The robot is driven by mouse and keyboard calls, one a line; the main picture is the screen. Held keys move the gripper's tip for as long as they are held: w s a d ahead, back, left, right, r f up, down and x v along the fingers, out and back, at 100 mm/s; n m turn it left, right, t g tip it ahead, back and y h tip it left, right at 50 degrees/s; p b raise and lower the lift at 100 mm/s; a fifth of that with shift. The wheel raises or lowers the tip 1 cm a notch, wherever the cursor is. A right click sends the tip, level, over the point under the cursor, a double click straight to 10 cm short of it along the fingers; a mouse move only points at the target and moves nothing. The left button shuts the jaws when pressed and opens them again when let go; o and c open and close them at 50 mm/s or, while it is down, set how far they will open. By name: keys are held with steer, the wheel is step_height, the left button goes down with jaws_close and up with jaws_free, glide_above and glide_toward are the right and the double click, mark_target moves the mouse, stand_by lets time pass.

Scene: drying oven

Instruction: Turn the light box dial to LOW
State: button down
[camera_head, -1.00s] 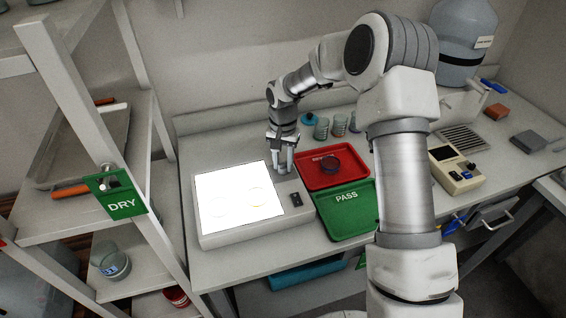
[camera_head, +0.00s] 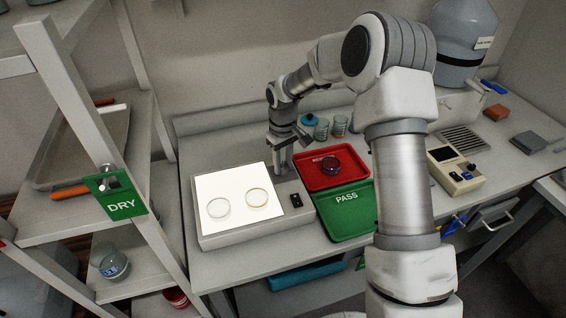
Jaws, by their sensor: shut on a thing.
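One dish (camera_head: 219,208) is clear and the other (camera_head: 257,197) has a yellowish rim. My gripper (camera_head: 283,172) points down at the back right of the light box top. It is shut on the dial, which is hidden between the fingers. No dial marking can be read.
Several glass jars (camera_head: 322,129) stand behind. A beige instrument (camera_head: 455,170) is farther right.

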mark_target(283, 164)
steer(key=n, duration=0.4)
steer(key=shift+n, duration=0.7)
steer(key=c, duration=0.6)
jaws_free()
steer(key=shift+o, duration=0.2)
steer(key=shift+r, duration=0.1)
step_height(283, 164, up, 17)
steer(key=shift+r+p, duration=0.15)
steer(key=shift+p, duration=0.3)
